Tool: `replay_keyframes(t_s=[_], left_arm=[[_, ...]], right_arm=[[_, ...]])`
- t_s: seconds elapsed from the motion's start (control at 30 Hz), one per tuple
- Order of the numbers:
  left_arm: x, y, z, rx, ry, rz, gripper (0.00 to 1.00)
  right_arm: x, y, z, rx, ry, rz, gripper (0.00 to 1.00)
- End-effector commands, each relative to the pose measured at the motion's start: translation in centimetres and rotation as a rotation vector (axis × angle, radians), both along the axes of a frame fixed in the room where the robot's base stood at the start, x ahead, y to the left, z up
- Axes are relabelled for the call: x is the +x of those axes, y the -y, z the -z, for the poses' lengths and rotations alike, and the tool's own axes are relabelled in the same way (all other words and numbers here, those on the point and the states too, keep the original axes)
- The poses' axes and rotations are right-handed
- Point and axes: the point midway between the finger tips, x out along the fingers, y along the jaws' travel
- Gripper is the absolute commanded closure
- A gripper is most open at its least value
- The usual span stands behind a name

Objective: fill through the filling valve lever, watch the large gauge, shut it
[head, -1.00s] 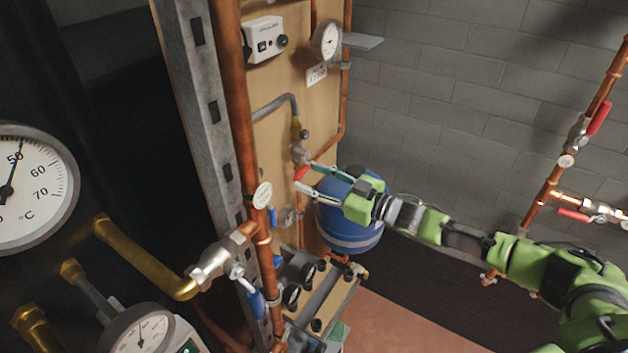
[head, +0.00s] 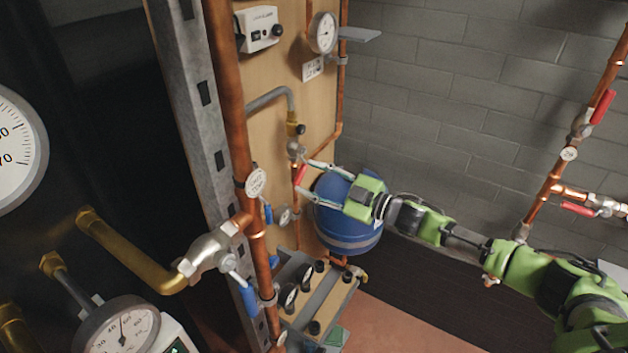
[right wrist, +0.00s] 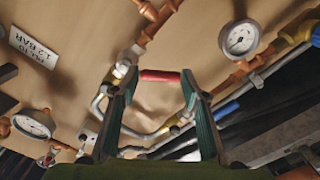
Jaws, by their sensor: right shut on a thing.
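The filling valve's red lever (head: 301,176) is on the valve (head: 296,150) at the lower end of the grey hose on the wooden panel. My right gripper (head: 304,178) is shut on this lever. In the right wrist view the lever (right wrist: 159,76) lies between the two fingertips (right wrist: 158,84). A round white gauge (head: 323,33) is high on the panel, above a small fill-pressure sign (head: 313,68). In the right wrist view the sign (right wrist: 32,47) is at the upper left. The gauge's needle is too small to read surely. My left gripper is not in view.
A blue vessel (head: 348,215) hangs just behind my right gripper. A copper pipe (head: 230,90) and a steel post (head: 185,90) stand left of the panel. Large dials and brass pipes (head: 130,255) are near at the left. A wall pipe with red-handled valves (head: 600,107) is at the right.

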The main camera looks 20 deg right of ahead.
Motion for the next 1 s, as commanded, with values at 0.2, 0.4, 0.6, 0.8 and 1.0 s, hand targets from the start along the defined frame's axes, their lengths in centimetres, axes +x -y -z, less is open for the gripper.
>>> replay_keyframes(t_s=[0.2, 0.4, 0.6, 0.8, 1.0], left_arm=[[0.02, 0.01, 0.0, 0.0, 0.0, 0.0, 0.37], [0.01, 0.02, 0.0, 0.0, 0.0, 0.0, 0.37], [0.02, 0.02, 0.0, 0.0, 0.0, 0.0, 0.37], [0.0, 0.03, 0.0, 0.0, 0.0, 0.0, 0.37], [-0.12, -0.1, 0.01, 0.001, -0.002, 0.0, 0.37]], right_arm=[[-0.19, -0.53, 0.12, 0.0, 0.0, -0.009, 0.97], [-0.15, -0.42, 0.09, 0.001, 0.0, -0.008, 0.44], [-0.09, -0.28, 0.07, 0.001, -0.001, -0.005, 0.44], [-0.05, -0.17, 0.05, 0.001, -0.001, -0.002, 0.44], [-0.67, 0.44, 0.21, -0.001, -0.003, -0.001, 0.44]])
